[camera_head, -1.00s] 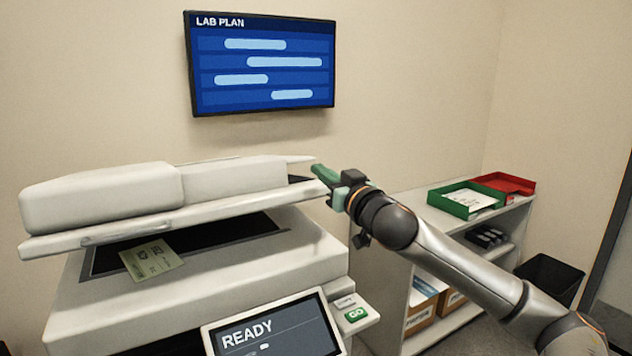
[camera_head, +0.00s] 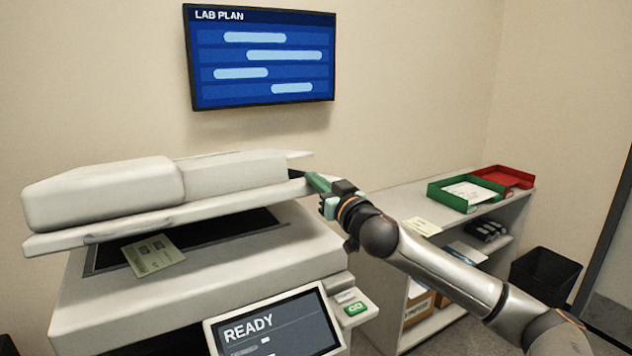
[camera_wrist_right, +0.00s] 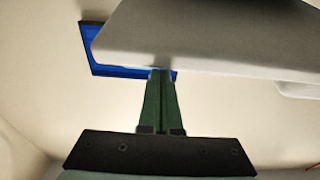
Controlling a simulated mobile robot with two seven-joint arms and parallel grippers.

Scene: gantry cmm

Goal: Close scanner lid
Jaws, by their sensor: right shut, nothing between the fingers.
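The white scanner lid (camera_head: 240,175) is tilted partly open above the scanner body (camera_head: 190,285), with a dark gap over the glass. A pale green sheet (camera_head: 153,255) lies at the front edge of the dark glass. My right gripper (camera_head: 312,180) is shut and empty at the lid's right end. In the right wrist view its green fingers (camera_wrist_right: 160,80) are together, with their tips at the lid's lower edge (camera_wrist_right: 200,50). I cannot tell whether they touch it. My left gripper is not in view.
A screen reading READY (camera_head: 275,328) and a green GO button (camera_head: 356,308) are on the scanner's front. To the right, a shelf (camera_head: 400,210) holds a green tray (camera_head: 440,192) and a red tray (camera_head: 515,178). A black bin (camera_head: 545,278) stands beyond. A wall display (camera_head: 262,60) hangs behind.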

